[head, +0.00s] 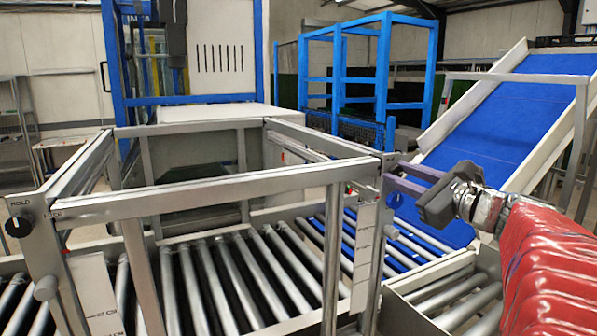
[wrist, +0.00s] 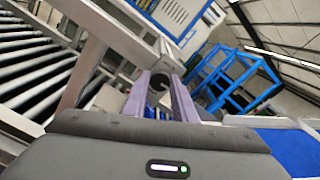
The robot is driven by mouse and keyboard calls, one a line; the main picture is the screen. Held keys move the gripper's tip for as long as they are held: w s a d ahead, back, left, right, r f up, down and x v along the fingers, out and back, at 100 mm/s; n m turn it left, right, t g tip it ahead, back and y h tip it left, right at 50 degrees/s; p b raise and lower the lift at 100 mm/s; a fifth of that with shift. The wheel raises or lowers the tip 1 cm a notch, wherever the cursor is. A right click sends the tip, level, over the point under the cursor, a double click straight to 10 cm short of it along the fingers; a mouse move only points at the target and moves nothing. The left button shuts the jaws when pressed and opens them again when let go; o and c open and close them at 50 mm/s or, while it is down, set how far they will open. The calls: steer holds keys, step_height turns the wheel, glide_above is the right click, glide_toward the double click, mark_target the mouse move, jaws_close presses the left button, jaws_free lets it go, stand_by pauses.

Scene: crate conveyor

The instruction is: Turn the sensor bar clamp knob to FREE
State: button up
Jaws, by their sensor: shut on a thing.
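My gripper (head: 396,175), with purple fingers, reaches in from the right to the top of the right post of the metal frame over the rollers. In the wrist view its fingers stand on either side of a dark round knob (wrist: 158,84) at the frame. They are shut on it. In the head view the fingers and post hide this knob, and its setting cannot be read. Another black knob (head: 18,227) sits on the left post, below a HOLD label, with a second label beside it. The sensor bar (head: 200,196) spans the posts; it looks level.
The roller conveyor (head: 205,280) runs under the frame. Grey round knobs (head: 45,288) project from the posts lower down. A blue sloped belt (head: 505,120) rises at the right, behind my arm. A blue cage (head: 345,75) stands farther back.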

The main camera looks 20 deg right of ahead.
steer(key=shift+m, duration=0.3)
steer(key=o, duration=1)
steer(key=shift+o, duration=0.2)
steer(key=s, duration=1.3)
steer(key=shift+s+d, duration=0.2)
steer(key=shift+s, duration=0.2)
